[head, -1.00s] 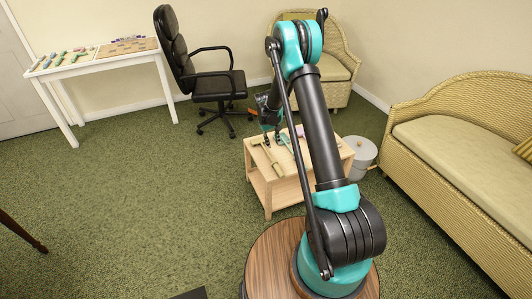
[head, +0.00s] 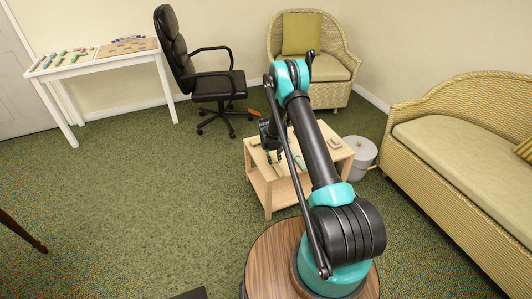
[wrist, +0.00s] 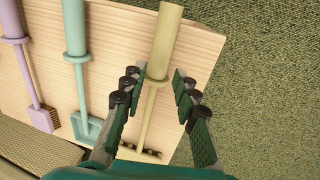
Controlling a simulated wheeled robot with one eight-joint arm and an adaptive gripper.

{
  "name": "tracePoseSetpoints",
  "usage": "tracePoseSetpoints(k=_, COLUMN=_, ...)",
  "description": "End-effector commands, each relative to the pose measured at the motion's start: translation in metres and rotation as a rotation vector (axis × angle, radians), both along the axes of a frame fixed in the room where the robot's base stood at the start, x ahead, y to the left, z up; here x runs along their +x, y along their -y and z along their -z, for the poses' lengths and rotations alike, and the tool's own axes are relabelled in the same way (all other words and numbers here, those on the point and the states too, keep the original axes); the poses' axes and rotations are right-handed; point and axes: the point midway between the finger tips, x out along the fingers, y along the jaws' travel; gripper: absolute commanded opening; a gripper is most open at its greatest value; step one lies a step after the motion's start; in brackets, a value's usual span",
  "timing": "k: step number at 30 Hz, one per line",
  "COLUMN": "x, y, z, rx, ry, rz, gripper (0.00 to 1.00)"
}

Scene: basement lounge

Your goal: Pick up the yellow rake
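The yellow rake (wrist: 162,45) lies on the light wooden table (wrist: 105,35) in the wrist view, its thick handle at the top and its toothed head (wrist: 140,152) near the table edge. My gripper (wrist: 159,82) is open, with one finger on each side of the rake's shaft just below the handle; I cannot tell whether they touch it. In the head view my gripper (head: 275,156) is low over the left part of the small table (head: 283,196) and mostly hides the rake.
Left of the rake lie a teal shovel (wrist: 77,50) and a purple tool (wrist: 20,60). Beyond the table are a grey lidded bin (head: 361,158), a wicker armchair (head: 340,66) and a black office chair (head: 218,84). A wicker sofa (head: 440,150) stands right.

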Motion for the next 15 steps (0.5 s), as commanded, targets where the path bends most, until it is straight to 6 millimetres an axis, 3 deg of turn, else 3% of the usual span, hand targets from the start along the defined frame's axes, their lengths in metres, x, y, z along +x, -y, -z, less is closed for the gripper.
tracePoseSetpoints(k=15, x=0.004, y=0.011, z=0.051, rx=0.0, ry=0.0, rz=0.001, gripper=0.3)
